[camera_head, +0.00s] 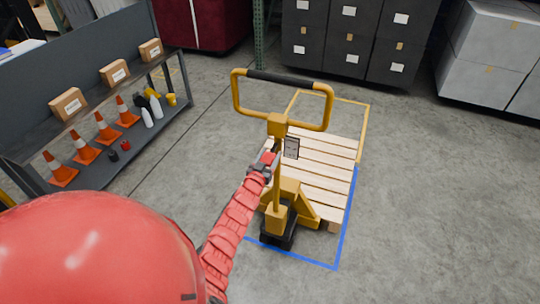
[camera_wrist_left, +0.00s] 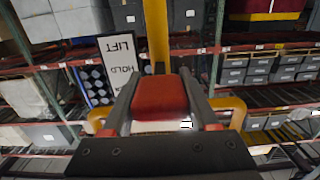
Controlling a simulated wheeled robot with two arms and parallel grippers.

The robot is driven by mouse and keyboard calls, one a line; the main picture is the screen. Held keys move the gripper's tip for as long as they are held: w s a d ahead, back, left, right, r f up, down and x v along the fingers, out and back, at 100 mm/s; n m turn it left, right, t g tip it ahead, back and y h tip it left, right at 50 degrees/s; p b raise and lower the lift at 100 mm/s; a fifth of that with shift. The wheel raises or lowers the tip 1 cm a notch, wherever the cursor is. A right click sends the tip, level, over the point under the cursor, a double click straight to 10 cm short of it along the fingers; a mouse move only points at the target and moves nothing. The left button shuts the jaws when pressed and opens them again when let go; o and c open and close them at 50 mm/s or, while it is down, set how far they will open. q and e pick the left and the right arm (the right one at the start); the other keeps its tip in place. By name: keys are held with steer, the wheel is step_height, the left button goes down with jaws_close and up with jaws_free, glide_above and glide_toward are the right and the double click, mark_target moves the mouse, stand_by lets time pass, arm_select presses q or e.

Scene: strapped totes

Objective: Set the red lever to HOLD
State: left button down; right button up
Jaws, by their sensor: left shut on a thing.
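The red lever (camera_head: 267,157) is on the yellow pallet jack's (camera_head: 278,126) upright column, below the loop handle. In the left wrist view the red lever (camera_wrist_left: 160,97) fills the space between my left gripper's fingers. My left gripper (camera_head: 264,167) is shut on it; the gripper also shows in the left wrist view (camera_wrist_left: 160,86). A label plate (camera_head: 292,148) sits just right of the column. In the left wrist view the label (camera_wrist_left: 120,62) reads LIFT and HOLD; its lower part is hidden by a finger. I cannot tell which mark the lever lines up with. My right gripper is not in view.
A wooden pallet (camera_head: 325,176) lies behind the jack within blue and yellow floor lines. A grey shelf (camera_head: 95,118) with cones, bottles and boxes stands left. Dark cabinets (camera_head: 348,42) and grey totes (camera_head: 488,62) stand at the back. The floor at right is clear.

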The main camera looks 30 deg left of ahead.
arm_select(q)
steer(key=shift+r, duration=0.15)
steer(key=shift+c, duration=0.8)
jaws_free()
steer(key=shift+s+d+f, duration=0.1)
steer(key=shift+s+f, duration=0.15)
steer(key=shift+s, duration=0.3)
steer(key=b+v, duration=0.4)
steer(key=v, duration=1.2)
steer(key=shift+s+r, duration=0.15)
